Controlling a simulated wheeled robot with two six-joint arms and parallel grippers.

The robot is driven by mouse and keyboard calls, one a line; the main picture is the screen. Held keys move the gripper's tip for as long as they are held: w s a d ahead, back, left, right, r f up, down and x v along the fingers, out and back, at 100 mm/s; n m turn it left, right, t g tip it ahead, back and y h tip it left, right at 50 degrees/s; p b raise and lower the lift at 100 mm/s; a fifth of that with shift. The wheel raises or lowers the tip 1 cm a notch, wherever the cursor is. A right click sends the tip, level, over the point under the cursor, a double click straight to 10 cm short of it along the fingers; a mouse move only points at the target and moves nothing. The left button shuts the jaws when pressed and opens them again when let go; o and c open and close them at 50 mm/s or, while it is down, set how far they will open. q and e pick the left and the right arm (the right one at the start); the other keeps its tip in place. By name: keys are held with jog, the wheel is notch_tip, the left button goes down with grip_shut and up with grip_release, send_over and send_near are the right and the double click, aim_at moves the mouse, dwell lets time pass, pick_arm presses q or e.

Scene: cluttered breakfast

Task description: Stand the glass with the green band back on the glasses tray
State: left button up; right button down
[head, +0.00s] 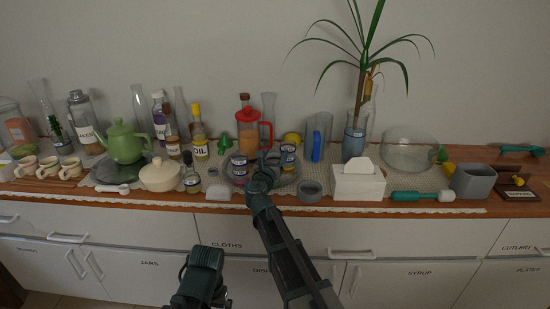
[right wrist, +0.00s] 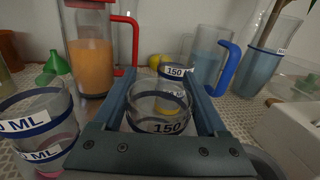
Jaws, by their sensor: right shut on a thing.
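My right gripper (head: 264,168) reaches over the round tray (head: 284,181) in the middle of the counter. In the right wrist view its two fingers (right wrist: 165,97) are shut on a clear glass (right wrist: 160,98) with a dark band and a "150" label; I cannot tell that the band is green. Other glasses with blue bands and "ML" labels stand close by, one at the left (right wrist: 34,118) and one behind (right wrist: 174,71). Whether the held glass touches the tray is hidden.
Behind stand a red-handled jug of orange drink (right wrist: 92,55) and a blue-handled jug (right wrist: 207,55). A grey bowl (head: 311,192) and a tissue box (head: 358,183) are close on the right. A white pot (head: 161,176) and bottles crowd the left.

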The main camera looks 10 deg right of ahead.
jog(key=shift+f, duration=0.2)
jog(key=shift+c, duration=0.2)
grip_release()
jog(key=shift+o, duration=0.2)
jog(key=shift+r, duration=0.1)
jog(key=shift+r, duration=0.15)
jog(key=v, duration=1.2)
